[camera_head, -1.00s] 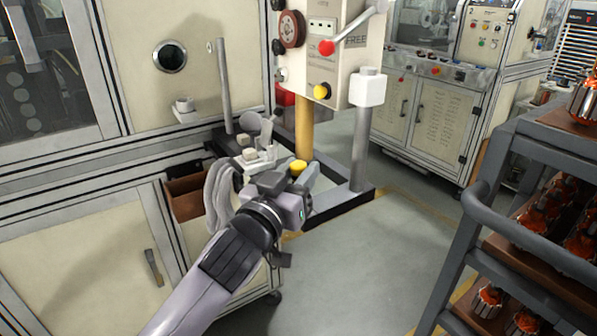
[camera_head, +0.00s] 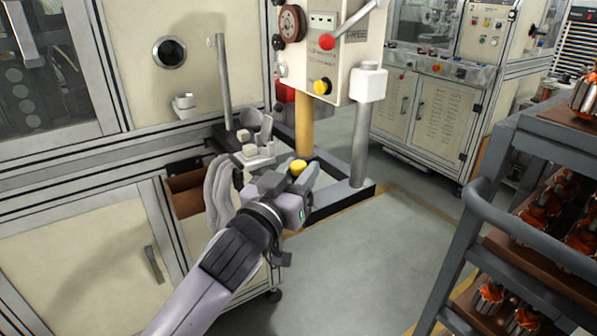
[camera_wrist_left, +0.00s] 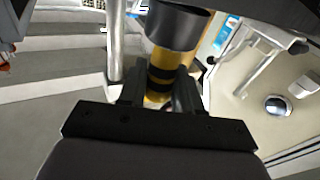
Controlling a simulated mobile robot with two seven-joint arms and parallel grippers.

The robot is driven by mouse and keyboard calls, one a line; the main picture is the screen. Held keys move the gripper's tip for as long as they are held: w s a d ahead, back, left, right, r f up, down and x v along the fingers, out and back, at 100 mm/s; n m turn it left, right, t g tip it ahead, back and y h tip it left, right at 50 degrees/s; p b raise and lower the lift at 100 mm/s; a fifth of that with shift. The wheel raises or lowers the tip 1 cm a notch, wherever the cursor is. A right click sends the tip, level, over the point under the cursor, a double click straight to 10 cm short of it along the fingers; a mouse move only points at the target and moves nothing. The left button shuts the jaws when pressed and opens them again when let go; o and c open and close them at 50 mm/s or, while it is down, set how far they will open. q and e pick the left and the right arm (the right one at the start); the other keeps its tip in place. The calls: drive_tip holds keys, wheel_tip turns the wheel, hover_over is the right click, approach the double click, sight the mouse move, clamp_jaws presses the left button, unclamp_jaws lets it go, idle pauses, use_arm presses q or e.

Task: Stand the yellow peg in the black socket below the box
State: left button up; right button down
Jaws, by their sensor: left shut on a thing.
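The yellow peg (camera_head: 299,165) is in my left gripper (camera_head: 303,176), with its round yellow top showing above the fingers. In the left wrist view the peg (camera_wrist_left: 161,75) has dark bands and sits between the two fingers of the left gripper (camera_wrist_left: 160,95). A wide black cylindrical piece (camera_wrist_left: 177,28) is at the peg's far end; I cannot tell whether it is the socket or part of the peg. The cream box (camera_head: 325,55) with knobs stands behind the gripper. No socket shows clearly in the head view. My right gripper is out of view.
A yellow post (camera_head: 304,125) and a grey post (camera_head: 361,140) stand under the box, by a dark base frame (camera_head: 340,203). A brown bin (camera_head: 188,195) and pale gloves (camera_head: 219,195) are left of the gripper. A rack (camera_head: 500,180) stands at right; floor between is clear.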

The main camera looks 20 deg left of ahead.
use_arm(q)
drive_tip(key=shift+f+b, duration=0.7)
drive_tip(key=shift+f, duration=0.3)
idle(0.3)
drive_tip(key=o, duration=1)
drive_tip(key=shift+s+a+b, duration=0.5)
drive_tip(key=shift+s, duration=3.05)
drive_tip(key=s+f+m+g+p, duration=0.1)
drive_tip(key=s+f+g, duration=0.25)
drive_tip(key=f, duration=1.35)
drive_tip(key=s+a+f+g, duration=0.1)
drive_tip(key=s+f, duration=0.3)
drive_tip(key=f, duration=0.1)
drive_tip(key=s+a+f+g+p, duration=0.1)
drive_tip(key=s+f+g, duration=0.1)
drive_tip(key=s+f, duration=0.3)
drive_tip(key=s+a+f+g, duration=0.1)
drive_tip(key=s+f+g, duration=0.1)
drive_tip(key=s+f, duration=0.2)
drive_tip(key=shift+s+a+f+m, duration=0.1)
drive_tip(key=shift+s+f+m, duration=0.05)
drive_tip(key=shift+f, duration=0.7)
drive_tip(key=shift+s+f+m, duration=0.15)
drive_tip(key=shift+f, duration=0.65)
